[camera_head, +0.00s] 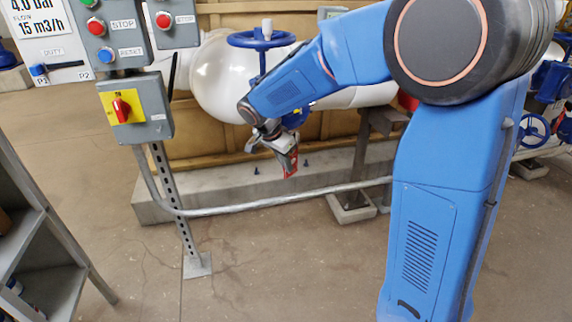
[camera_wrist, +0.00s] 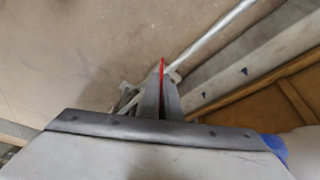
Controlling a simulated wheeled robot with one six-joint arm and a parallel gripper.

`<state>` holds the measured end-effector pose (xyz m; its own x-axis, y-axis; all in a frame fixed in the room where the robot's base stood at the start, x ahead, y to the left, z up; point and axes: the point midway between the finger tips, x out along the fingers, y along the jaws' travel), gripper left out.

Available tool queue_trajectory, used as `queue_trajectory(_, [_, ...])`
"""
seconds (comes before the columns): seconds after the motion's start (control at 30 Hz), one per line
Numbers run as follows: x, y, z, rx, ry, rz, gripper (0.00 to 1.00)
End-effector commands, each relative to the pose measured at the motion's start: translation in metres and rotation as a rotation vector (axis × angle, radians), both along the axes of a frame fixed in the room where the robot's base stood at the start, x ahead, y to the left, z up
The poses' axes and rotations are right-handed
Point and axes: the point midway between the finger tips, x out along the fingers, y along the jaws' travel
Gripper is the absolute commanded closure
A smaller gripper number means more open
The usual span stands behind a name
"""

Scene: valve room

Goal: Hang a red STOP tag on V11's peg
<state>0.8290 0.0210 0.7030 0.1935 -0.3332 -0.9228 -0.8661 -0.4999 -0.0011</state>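My gripper (camera_head: 277,141) hangs below my arm's wrist, in front of the beige pipe and wood-coloured wall. It is shut on a red tag (camera_head: 291,163), which shows partly, with some white on it. In the wrist view the fingers of my gripper (camera_wrist: 161,92) are together and the red tag (camera_wrist: 162,72) shows edge-on as a thin red strip between them. A valve with a blue handwheel (camera_head: 262,40) stands on the large pipe behind my arm. I can read no V11 label, and I cannot make out its peg.
A control panel with buttons (camera_head: 117,28) and a grey box with a red switch (camera_head: 121,109) stand on a post at the left. A conduit (camera_head: 280,202) runs low across the middle. A grey shelf (camera_head: 35,250) is at lower left. The floor in front is clear.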

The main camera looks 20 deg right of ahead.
Motion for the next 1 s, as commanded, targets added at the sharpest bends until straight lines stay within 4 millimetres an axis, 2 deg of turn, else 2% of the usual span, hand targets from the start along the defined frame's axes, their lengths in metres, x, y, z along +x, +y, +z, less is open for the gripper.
queue_trajectory(0.47, [0.0020, -0.0001, -0.0031, -0.001, 0.001, 0.001, 1.00])
queue_trajectory(0.6, [0.0023, -0.0001, -0.0032, -0.001, 0.001, 0.001, 0.75])
queue_trajectory(0.87, [0.0024, 0.0000, -0.0031, -0.001, 0.001, 0.001, 0.75])
queue_trajectory(1.0, [0.0017, 0.0024, 0.0034, -0.001, -0.001, 0.001, 0.75])
